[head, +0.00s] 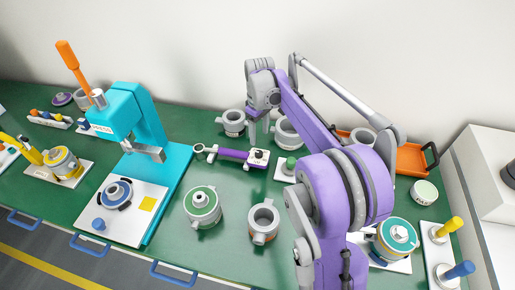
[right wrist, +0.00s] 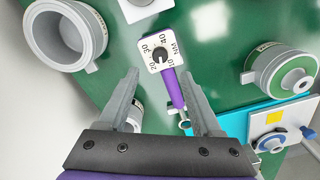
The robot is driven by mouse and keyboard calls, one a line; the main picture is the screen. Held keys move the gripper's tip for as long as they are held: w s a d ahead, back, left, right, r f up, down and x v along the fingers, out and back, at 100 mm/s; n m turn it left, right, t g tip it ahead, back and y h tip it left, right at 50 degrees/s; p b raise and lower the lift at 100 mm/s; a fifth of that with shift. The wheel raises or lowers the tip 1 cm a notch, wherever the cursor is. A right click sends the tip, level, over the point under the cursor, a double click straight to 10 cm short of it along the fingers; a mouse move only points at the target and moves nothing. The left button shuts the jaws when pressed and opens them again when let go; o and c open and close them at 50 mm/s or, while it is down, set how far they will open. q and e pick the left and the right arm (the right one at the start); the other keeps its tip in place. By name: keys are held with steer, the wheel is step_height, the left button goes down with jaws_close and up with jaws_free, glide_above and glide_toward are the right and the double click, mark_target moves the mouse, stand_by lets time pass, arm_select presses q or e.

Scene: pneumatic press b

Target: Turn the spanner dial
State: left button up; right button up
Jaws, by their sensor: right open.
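The spanner lies on the green bench, with a purple handle (head: 231,154) and a grey ring end at its left. Its dial (head: 259,155) is a black knob on a white plate at the right end. In the right wrist view the dial (right wrist: 160,55) shows numbers from 10 to 40 and NM, just ahead of the fingertips. My right gripper (head: 258,132) hangs above the dial end. In the right wrist view the right gripper (right wrist: 160,78) is open, with the purple handle between its fingers and nothing held. My left gripper is not in view.
A teal press (head: 140,115) stands left of the spanner. Grey cylinders (head: 234,122) stand behind, and a green-topped cylinder (head: 202,203) and an open grey one (head: 264,218) in front. An orange tray (head: 411,160) is at the right. Bare bench surrounds the spanner handle.

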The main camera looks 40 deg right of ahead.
mark_target(259, 152)
step_height(259, 152, down, 9)
steer(key=shift+w+r, duration=0.1)
steer(key=shift+r, duration=0.1)
jaws_close()
stand_by(0.4)
